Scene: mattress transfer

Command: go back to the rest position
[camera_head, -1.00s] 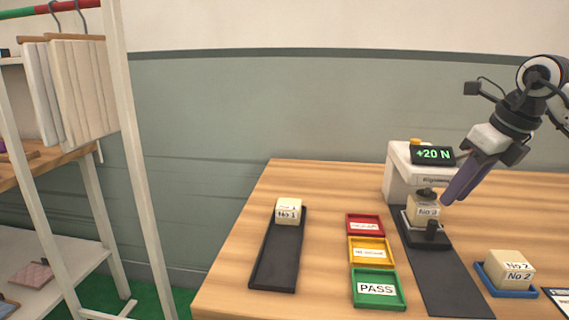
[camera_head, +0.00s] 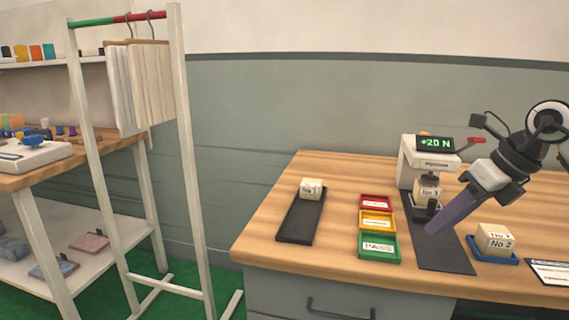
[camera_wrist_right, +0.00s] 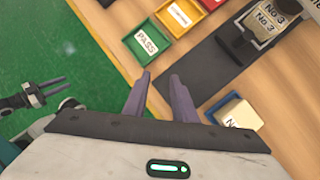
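My right gripper (camera_head: 437,226) is open and empty. Its purple fingers are above the dark mat (camera_head: 442,256), in front of the tester. In the right wrist view its two fingers (camera_wrist_right: 160,76) stand apart with nothing between them. My left gripper (camera_wrist_right: 60,85) shows at the left of the right wrist view, its prongs apart and empty over the green floor. The No 3 block (camera_head: 428,186) sits in the white tester (camera_head: 408,160), whose display (camera_head: 434,144) reads +20 N.
The No 1 block (camera_head: 311,188) sits on a black tray (camera_head: 298,225). Red (camera_head: 376,201), yellow (camera_head: 377,221) and green PASS (camera_head: 379,247) trays stand beside it. The No 2 block (camera_head: 495,238) is on a blue tray (camera_head: 480,252). A white rack (camera_head: 190,160) stands at left.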

